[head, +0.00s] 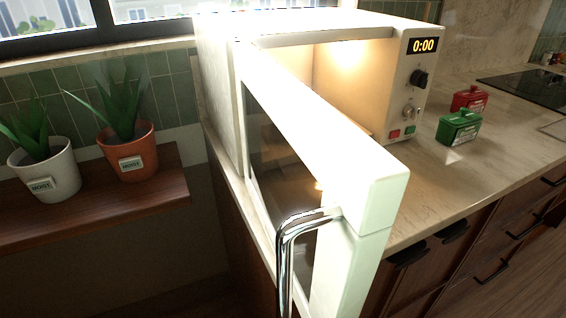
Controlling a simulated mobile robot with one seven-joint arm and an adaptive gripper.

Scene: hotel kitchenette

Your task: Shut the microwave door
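The white microwave (216,75) stands on the counter at the upper middle of the head view. Its cavity is lit, and its display (423,45) reads 0:00. The microwave door (318,135) is wide open. It is hinged at the microwave's left side and swings out toward me, with its free end near the lower middle. A chrome handle (284,265) is on the door's outer face near that free end. The lower part of the door and handle is cut off by the picture's bottom edge. My gripper is not in view.
A red container (469,99) and a green container (459,128) stand on the counter (425,185) to the right. A cooktop (528,88) lies farther right. Two potted plants, in a white pot (45,172) and an orange pot (128,150), stand on a wooden shelf (100,208) at left.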

